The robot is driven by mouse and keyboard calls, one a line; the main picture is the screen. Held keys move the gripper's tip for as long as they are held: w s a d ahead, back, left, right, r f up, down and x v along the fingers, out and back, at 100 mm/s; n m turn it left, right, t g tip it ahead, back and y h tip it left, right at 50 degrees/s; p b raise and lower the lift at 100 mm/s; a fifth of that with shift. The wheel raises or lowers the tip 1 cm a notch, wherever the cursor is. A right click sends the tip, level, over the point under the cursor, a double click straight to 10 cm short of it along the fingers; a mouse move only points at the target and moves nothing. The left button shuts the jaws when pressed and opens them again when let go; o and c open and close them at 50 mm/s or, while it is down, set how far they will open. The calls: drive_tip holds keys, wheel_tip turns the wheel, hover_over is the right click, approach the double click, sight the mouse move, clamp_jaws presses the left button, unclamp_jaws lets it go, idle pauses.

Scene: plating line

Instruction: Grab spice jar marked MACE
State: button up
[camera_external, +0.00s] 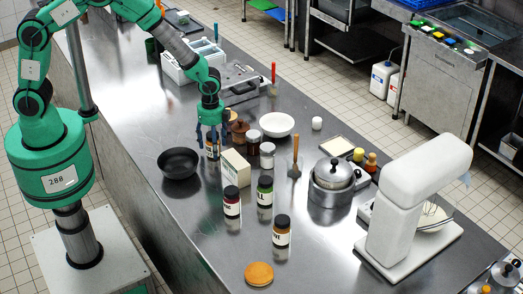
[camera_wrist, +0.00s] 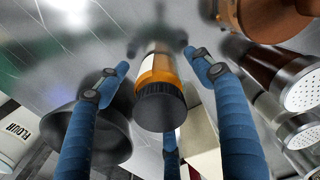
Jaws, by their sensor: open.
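My gripper (camera_external: 211,138) is open and points down over a spice jar (camera_external: 212,150) with a pale label, near the middle of the counter. In the wrist view the jar (camera_wrist: 160,100) has orange contents and a black lid, and stands between the spread blue fingers of my gripper (camera_wrist: 160,75). Contact is not clear. Its label text cannot be read. Three other black-lidded jars stand nearer the camera: a dark red one (camera_external: 231,207), a green one (camera_external: 265,198) and an orange-brown one (camera_external: 281,238). I cannot make out MACE on any label.
A dark bowl (camera_external: 180,162) stands left of the jar, and a cream box (camera_external: 235,168) close to its right. Shakers (camera_external: 267,155), a brown pot (camera_external: 239,131) and a white plate (camera_external: 277,124) crowd the right side. The counter's front left is clear.

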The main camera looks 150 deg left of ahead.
drive_tip(key=c, duration=1.5)
drive_tip(key=shift+o, duration=0.2)
drive_tip(key=shift+r, duration=5)
